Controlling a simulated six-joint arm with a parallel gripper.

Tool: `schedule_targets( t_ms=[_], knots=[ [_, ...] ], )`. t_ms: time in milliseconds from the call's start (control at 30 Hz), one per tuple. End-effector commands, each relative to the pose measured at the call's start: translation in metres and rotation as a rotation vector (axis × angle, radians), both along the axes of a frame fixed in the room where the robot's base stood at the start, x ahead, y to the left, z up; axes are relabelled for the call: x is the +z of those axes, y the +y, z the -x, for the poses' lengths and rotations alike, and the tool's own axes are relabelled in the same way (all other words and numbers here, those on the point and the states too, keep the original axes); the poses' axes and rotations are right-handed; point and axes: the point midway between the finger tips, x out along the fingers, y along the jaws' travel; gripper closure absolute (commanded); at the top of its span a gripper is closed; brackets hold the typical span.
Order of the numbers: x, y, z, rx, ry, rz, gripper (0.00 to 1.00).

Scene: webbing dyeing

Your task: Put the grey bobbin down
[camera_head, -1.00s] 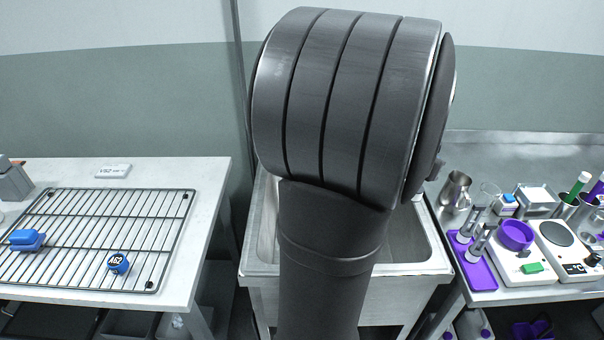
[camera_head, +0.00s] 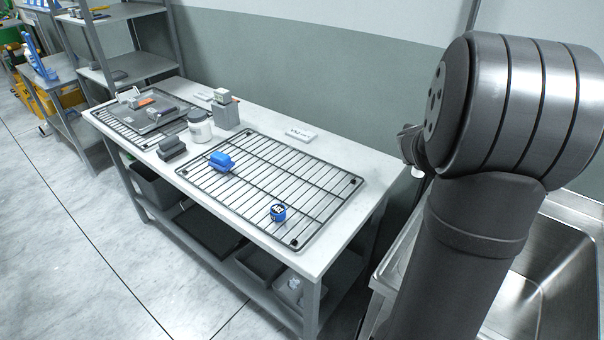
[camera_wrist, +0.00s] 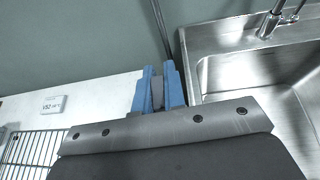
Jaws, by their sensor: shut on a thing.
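My gripper (camera_wrist: 158,74) shows in the wrist view as two blue fingers, close together. Between them is a small grey piece, which I take to be the grey bobbin (camera_wrist: 157,93); most of it is hidden by the fingers and my wrist. The fingers are shut on it, over the strip between the white table and the sink as the wrist view looks. In the head view my arm stands at the right and hides the fingers and the bobbin. A wire rack (camera_head: 333,199) lies on the white table (camera_head: 350,222); it also shows at the lower left in the wrist view (camera_wrist: 30,152).
A jar (camera_head: 199,127) and grey blocks (camera_head: 225,110) stand left. The steel sink (camera_head: 545,275) is at right.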

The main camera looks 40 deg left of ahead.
Motion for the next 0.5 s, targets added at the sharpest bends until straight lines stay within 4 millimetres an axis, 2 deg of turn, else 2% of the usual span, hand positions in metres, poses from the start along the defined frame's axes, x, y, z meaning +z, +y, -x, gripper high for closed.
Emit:
schedule_targets(
  t_ms=[33,100,267,500],
  knots=[
    [0.0,0.032,0.006,0.054,0.0,-0.001,1.0],
    [-0.001,0.069,0.015,0.119,0.001,0.0,1.0],
    [-0.001,0.152,0.044,0.267,0.0,0.002,1.0],
    [-0.002,0.267,0.107,0.481,0.0,0.004,1.0]
  ],
)
